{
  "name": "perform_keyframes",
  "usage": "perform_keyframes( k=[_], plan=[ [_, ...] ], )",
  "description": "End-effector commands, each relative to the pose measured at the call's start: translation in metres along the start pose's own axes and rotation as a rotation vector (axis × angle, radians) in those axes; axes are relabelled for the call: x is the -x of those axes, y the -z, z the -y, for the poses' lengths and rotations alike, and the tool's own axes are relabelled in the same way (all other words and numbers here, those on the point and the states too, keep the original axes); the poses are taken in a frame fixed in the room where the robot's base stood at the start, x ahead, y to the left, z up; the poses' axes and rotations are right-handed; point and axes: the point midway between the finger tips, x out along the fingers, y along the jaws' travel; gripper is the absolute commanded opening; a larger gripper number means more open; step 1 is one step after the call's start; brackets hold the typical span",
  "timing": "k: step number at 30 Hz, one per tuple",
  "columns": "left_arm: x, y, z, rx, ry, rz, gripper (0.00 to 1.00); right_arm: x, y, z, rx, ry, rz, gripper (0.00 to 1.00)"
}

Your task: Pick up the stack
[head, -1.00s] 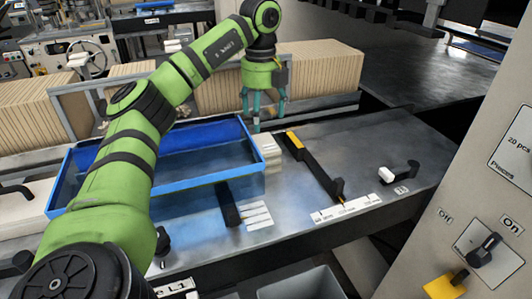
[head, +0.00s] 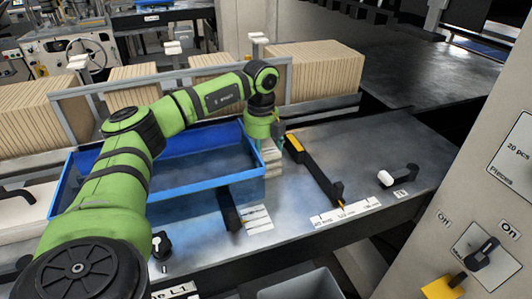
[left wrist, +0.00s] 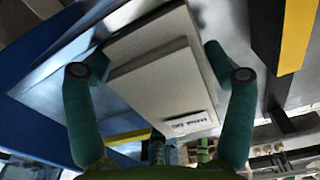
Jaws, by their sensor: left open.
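The stack (head: 270,164) is a small pile of flat beige pieces on the metal table, just right of the blue tray (head: 215,190). In the left wrist view the stack (left wrist: 160,85) lies between the two green fingers, with a small printed label on its near edge. My left gripper (head: 269,143) points down over the stack and is open, with a finger on either side; gaps show between fingers and stack. In the head view the gripper hides part of the stack. My right gripper is not in view.
A black bar with a yellow end (head: 314,166) stands close to the right of the stack. A rail and rows of beige cartons (head: 322,75) run behind. The table farther right is clear up to a small white-tipped lever (head: 386,178).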

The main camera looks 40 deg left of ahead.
Motion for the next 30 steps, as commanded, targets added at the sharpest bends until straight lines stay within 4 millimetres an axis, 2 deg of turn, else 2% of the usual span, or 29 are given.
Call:
perform_keyframes(
  k=[2,3,5,6,20,23,28,30],
  plan=[
    [0.0,0.0,0.0,0.0,0.0,0.0,0.84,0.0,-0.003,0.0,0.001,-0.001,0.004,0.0],
    [0.0,0.0,0.0,0.0,0.0,0.0,0.76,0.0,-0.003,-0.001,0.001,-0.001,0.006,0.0],
    [0.0,0.0,0.0,0.0,0.0,0.0,0.52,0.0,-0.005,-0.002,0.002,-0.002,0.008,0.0],
    [0.0,0.0,0.0,0.0,0.0,0.0,0.44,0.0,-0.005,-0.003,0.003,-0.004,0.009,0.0],
    [0.004,0.0,0.001,0.0,0.002,0.001,0.44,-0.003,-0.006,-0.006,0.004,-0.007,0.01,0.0],
    [0.012,0.0,0.002,-0.001,0.004,0.001,0.44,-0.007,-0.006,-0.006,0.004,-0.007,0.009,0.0],
    [0.038,0.0,0.002,-0.001,0.008,0.002,0.44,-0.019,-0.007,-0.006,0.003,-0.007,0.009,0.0],
    [0.045,0.01,0.008,-0.007,0.006,0.001,0.44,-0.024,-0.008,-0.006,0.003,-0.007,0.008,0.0]
  ],
)
